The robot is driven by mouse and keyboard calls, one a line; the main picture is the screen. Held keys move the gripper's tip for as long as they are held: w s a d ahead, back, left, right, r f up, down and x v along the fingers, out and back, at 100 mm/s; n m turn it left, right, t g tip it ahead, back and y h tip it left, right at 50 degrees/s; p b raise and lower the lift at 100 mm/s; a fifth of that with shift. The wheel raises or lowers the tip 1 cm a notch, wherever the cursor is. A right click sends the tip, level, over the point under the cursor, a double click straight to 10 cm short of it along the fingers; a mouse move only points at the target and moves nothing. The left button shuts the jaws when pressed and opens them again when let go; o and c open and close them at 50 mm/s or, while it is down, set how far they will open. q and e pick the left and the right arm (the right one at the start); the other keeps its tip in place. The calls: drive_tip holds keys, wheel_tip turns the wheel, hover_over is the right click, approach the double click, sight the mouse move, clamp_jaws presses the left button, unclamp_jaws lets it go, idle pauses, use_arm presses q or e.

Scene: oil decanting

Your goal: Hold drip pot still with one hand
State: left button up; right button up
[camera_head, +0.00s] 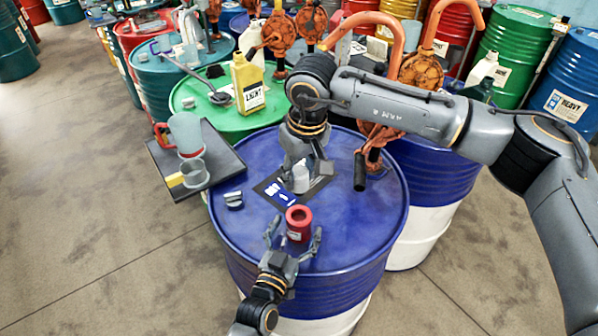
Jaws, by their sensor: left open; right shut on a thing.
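A red cylindrical pot (299,224) with a round opening in its top stands upright near the front of the blue drum top (355,235); it looks like the drip pot. My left gripper (293,243) is open, with its fingers spread on either side of the red pot and gaps showing beside it. My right gripper (304,171) points down behind the red pot and is shut on a small whitish container (301,185). That container is over a dark mat with a blue-and-white label (278,192); its upper part is hidden by the fingers.
A small grey-and-white item (234,200) lies at the drum top's left. An orange pump with a black-ended spout (361,172) stands on the right. A side tray (225,163) bears jugs. A yellow bottle (248,84) stands on the green drum behind. The drum top's right front is clear.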

use_arm(q)
drive_tip(key=v, duration=1.2)
